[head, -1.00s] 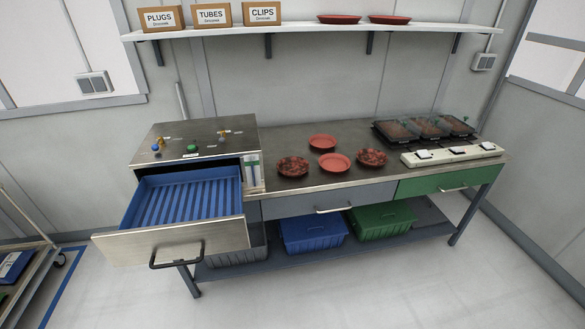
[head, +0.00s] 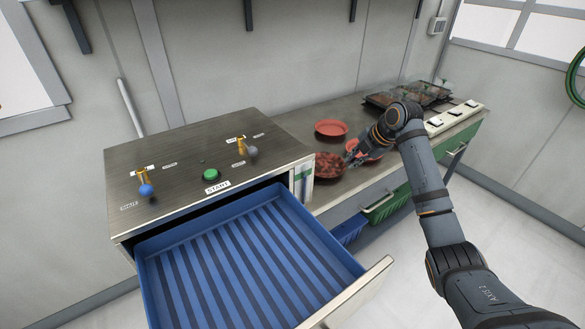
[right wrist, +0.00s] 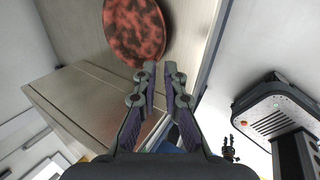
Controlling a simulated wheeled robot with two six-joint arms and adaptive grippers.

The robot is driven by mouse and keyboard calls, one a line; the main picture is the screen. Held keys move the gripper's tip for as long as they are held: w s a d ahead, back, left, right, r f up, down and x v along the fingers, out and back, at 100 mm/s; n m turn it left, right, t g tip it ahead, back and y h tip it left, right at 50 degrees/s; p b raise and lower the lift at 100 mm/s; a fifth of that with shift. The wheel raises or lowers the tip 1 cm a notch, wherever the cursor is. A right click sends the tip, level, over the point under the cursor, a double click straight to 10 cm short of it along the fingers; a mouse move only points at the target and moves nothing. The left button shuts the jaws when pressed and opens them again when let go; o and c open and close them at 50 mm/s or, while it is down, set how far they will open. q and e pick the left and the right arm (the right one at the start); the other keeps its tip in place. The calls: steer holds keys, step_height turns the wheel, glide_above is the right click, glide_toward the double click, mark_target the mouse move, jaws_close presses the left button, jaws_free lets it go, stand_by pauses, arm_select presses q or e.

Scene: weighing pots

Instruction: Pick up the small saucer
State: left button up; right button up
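A dark red mottled saucer (head: 328,166) lies on the bench just right of the drawer cabinet. A plain red saucer (head: 330,128) lies behind it. Another plain red saucer (head: 375,154) is partly hidden by my right arm. I cannot tell by size which is the small one. My right gripper (head: 352,157) is over the bench by the mottled saucer's right side. In the right wrist view the fingers (right wrist: 161,70) are a little apart with nothing between them, and the mottled saucer (right wrist: 134,30) shows past their tips. My left gripper is not clearly seen.
The open blue drawer (head: 190,252) juts out in front of the cabinet. The cabinet top has a green START button (head: 209,174) and a blue-knobbed lever (head: 146,190). Dark trays (head: 384,99) and a white strip with switches (head: 455,115) stand farther right on the bench.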

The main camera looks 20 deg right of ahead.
glide_toward(337, 181)
steer(key=shift+w+a+f, duration=0.1)
steer(key=shift+w+f, duration=0.05)
steer(key=shift+w, duration=0.35)
steer(key=shift+w+a+f, duration=0.1)
steer(key=shift+w+f, duration=0.05)
steer(key=shift+w, duration=0.35)
steer(key=shift+w+f, duration=0.15)
steer(key=shift+f, duration=0.05)
steer(key=shift+a+f, duration=0.15)
steer(key=shift+f, duration=0.15)
steer(key=x, duration=0.4)
steer(key=shift+w+a+f, duration=0.15)
steer(key=shift+w+a, duration=0.05)
steer(key=shift+a, duration=0.05)
arm_select(q)
steer(key=shift+s+d+r, duration=0.1)
steer(key=shift+s+d, duration=0.25)
steer(key=shift+d, duration=0.25)
steer(key=shift+d, duration=0.1)
arm_select(e)
jaws_close()
